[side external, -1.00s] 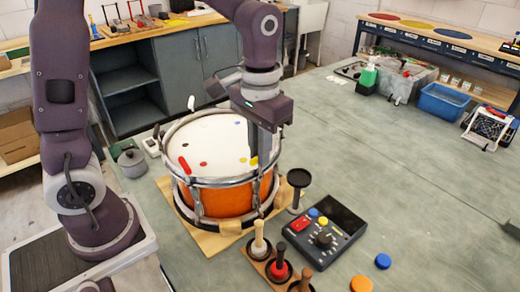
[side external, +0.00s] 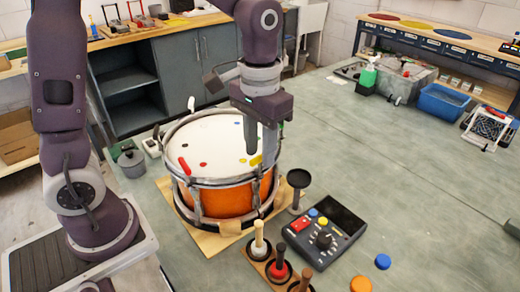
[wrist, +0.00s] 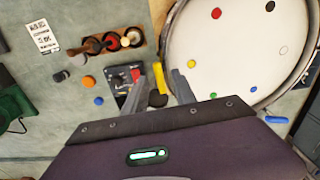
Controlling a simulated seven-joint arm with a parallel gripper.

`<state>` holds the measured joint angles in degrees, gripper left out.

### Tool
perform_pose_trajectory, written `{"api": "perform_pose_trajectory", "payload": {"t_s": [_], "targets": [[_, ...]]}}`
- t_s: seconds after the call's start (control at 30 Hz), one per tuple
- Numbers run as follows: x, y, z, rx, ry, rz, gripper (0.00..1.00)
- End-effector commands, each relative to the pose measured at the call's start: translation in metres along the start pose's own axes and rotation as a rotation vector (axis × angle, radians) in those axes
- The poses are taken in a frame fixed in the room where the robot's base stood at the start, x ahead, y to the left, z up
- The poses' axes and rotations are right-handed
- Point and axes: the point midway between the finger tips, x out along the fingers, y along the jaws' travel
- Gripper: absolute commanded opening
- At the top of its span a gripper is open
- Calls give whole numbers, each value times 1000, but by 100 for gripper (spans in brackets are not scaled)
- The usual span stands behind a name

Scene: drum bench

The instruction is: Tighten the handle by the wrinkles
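The orange drum (side external: 222,202) stands on a wooden board, its white head (side external: 215,135) facing up, with small coloured dots near the rim. A red handle (side external: 184,166) lies at the rim's left, a white handle (side external: 191,103) at the back, and a yellow handle (side external: 256,160) at the right. In the wrist view a yellow mark (wrist: 189,64) and a blue handle (wrist: 276,120) show. My gripper (side external: 259,150) is above the drum's right rim, close to the yellow handle. I cannot make out wrinkles.
A black control box (side external: 325,238) and a dark round stand (side external: 298,180) are right of the drum. A wooden rack of knobbed pegs (side external: 275,268) is in front. Blue and orange discs (side external: 383,261) lie nearby. The green bench (side external: 370,160) to the right is mostly clear.

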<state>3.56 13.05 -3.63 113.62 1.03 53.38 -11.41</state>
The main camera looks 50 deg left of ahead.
Motion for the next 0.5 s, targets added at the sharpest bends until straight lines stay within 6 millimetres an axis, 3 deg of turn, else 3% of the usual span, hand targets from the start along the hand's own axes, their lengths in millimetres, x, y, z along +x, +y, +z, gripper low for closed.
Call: {"api": "perform_pose_trajectory", "payload": {"t_s": [0.23, 0.5], "targets": [[-50, 0, -1, 0, 6, 1, 33], [-64, 0, 0, 0, 2, 1, 33]]}}
